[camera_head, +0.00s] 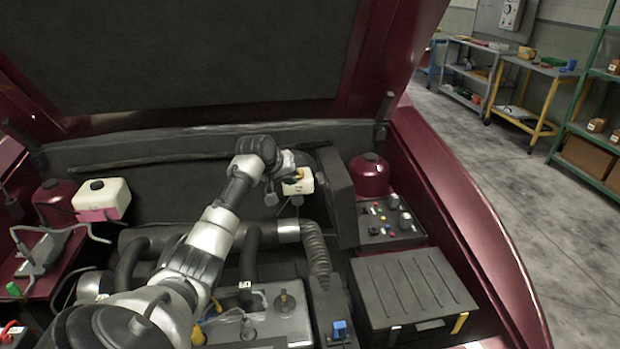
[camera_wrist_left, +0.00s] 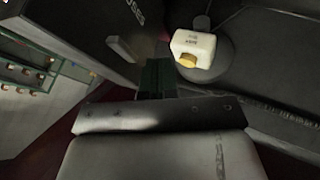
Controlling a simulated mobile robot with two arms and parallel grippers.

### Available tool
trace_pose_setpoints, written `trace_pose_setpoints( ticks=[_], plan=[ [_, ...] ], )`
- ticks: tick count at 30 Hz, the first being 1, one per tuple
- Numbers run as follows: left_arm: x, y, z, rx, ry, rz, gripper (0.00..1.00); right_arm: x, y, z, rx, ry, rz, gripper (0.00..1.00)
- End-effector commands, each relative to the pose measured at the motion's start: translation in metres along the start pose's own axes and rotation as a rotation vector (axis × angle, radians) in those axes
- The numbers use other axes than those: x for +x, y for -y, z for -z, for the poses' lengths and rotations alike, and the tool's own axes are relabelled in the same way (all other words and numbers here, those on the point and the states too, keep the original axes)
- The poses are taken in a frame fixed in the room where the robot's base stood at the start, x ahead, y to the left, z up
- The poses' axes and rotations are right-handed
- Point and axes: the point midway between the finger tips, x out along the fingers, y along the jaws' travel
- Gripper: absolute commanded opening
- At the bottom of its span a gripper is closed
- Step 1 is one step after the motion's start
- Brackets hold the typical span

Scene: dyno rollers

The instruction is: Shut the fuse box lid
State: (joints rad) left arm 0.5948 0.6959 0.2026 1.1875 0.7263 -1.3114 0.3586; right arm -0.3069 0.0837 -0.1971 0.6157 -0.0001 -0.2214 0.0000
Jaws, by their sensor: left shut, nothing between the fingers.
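The fuse box (camera_head: 392,222) is at the right of the engine bay, with its relays and fuses exposed. Its dark lid (camera_head: 339,196) stands open, roughly upright, along the box's left side. The lid also shows as a dark panel with lettering and a small tab in the left wrist view (camera_wrist_left: 90,30). My left gripper (camera_head: 284,168) is shut and empty, just left of the lid, beside a white reservoir. Its dark fingers show in the left wrist view (camera_wrist_left: 157,78); I cannot tell whether they touch the lid. My right gripper is not in view.
The white reservoir with a yellow cap (camera_head: 299,182) is close to my left gripper. A dark red canister (camera_head: 369,175) stands behind the fuse box. A ribbed black box (camera_head: 414,287) lies in front of it. The raised hood (camera_head: 200,50) hangs above.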

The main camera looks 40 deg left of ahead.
Motion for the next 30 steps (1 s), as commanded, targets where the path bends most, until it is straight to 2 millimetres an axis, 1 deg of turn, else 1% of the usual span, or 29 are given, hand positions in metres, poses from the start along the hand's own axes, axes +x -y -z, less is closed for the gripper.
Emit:
trace_pose_setpoints(
  ticks=[1, 3, 6, 7, 9, 12, 15, 30],
  plan=[
    [0.01, -0.001, 0.0, -0.004, 0.002, -0.001, 0.0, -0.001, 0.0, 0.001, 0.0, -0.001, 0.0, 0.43],
    [0.023, -0.001, 0.0, -0.004, 0.002, -0.002, 0.0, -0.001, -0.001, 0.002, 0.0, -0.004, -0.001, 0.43],
    [0.039, -0.001, 0.0, -0.002, 0.0, -0.001, 0.0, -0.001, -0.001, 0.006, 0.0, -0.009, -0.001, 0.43],
    [0.041, -0.004, 0.001, -0.001, 0.0, -0.002, 0.0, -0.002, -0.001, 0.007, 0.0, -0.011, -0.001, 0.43],
    [0.043, -0.018, 0.003, 0.002, -0.001, -0.003, 0.0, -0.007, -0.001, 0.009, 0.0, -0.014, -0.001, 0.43],
    [0.048, -0.028, 0.003, 0.002, -0.002, -0.001, 0.0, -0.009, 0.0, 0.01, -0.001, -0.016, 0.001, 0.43],
    [0.051, -0.034, 0.003, 0.0, -0.001, 0.0, 0.0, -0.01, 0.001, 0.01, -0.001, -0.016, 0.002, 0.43],
    [0.052, -0.038, 0.004, 0.002, -0.001, 0.004, 0.0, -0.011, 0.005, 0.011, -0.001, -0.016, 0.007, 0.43]
  ],
)
